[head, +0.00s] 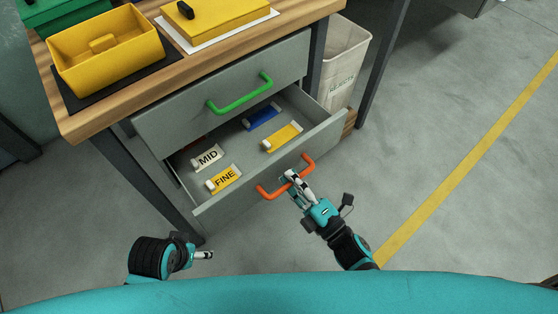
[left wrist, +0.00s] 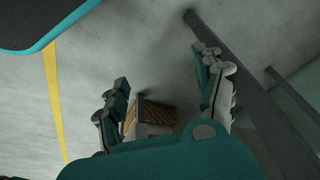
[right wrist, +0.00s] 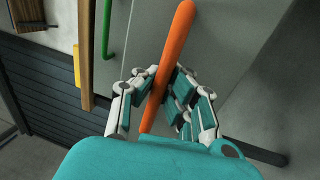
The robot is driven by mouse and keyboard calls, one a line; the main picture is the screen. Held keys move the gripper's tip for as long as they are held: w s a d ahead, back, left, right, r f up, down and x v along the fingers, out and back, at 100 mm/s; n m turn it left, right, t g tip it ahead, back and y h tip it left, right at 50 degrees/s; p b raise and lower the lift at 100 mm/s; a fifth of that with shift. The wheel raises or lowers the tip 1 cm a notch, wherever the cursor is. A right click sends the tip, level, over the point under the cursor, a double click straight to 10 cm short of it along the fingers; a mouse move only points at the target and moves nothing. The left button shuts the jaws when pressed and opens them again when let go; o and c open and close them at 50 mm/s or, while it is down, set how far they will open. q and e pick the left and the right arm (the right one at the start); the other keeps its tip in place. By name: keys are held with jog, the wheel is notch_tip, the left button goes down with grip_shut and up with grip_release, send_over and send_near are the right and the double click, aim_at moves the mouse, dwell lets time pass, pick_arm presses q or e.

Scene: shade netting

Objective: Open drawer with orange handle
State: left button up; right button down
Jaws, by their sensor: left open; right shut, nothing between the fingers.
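The lower drawer (head: 222,204) of the grey cabinet stands open, pulled well out from under the upper drawer. Its orange handle (head: 286,178) is on the front; the bar also shows in the right wrist view (right wrist: 178,40). My right gripper (head: 291,178) is at the middle of this handle. In the right wrist view its fingers (right wrist: 168,85) are shut close around the bar, with no firm grip on it to be seen. My left gripper (head: 208,255) is open and empty, low over the floor, left of the drawer and away from it; its spread fingers show in the left wrist view (left wrist: 165,85).
The upper drawer with a green handle (head: 240,95) is shut. Several labelled packets, such as FINE (head: 224,180), lie in the open drawer. A yellow bin (head: 105,55) stands on the wooden top (head: 95,122). A waste bin (head: 340,65) is at right. Floor (head: 440,110) beyond is clear.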

pick_arm(q)
notch_tip(320, 180, down, 7)
jog(key=p, duration=0.1)
jog(key=shift+p, duration=0.3)
pick_arm(e)
jog(key=r+v, duration=0.2)
jog(key=v, duration=1)
jog(key=shift+s+d, duration=0.35)
pick_arm(q)
jog(key=shift+w+r, duration=0.1)
pick_arm(e)
jog(key=c, duration=1.3)
grip_release()
jog(key=shift+r, duration=0.1)
jog(key=shift+c, duration=0.2)
jog(key=v, duration=1.2)
